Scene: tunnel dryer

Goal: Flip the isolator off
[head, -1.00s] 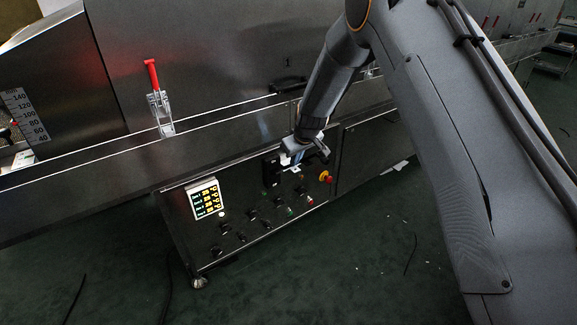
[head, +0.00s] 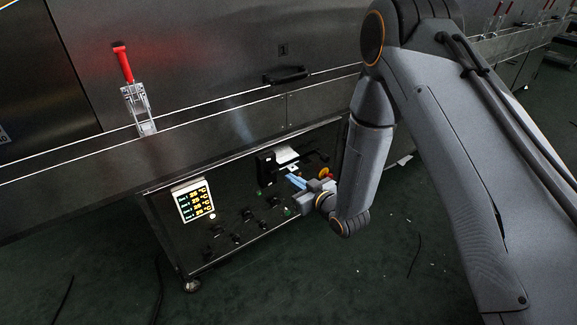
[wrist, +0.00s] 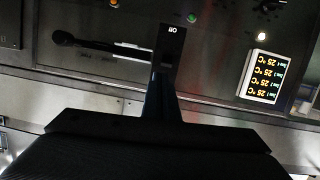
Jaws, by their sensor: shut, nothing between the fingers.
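The isolator (head: 266,170) is a dark upright block on the control panel, right of the lit display. In the wrist view a black plate with a white label (wrist: 171,42) stands just beyond my fingers. A dark lever with a rounded end (wrist: 68,39) reaches left from beside that plate. My gripper (head: 295,181) is shut and empty, right of and a little below the isolator, with bluish fingertips toward the panel. In the wrist view my gripper (wrist: 162,80) partly covers the plate's lower end; I cannot tell whether it touches. The isolator's setting is unclear.
The lit temperature display (head: 194,201) is left of the isolator, with several knobs (head: 237,239) below. A red and yellow stop button (head: 326,173) is close right of my gripper. A red-handled clamp (head: 124,65) and black handle (head: 286,75) are above. The floor in front is mostly clear.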

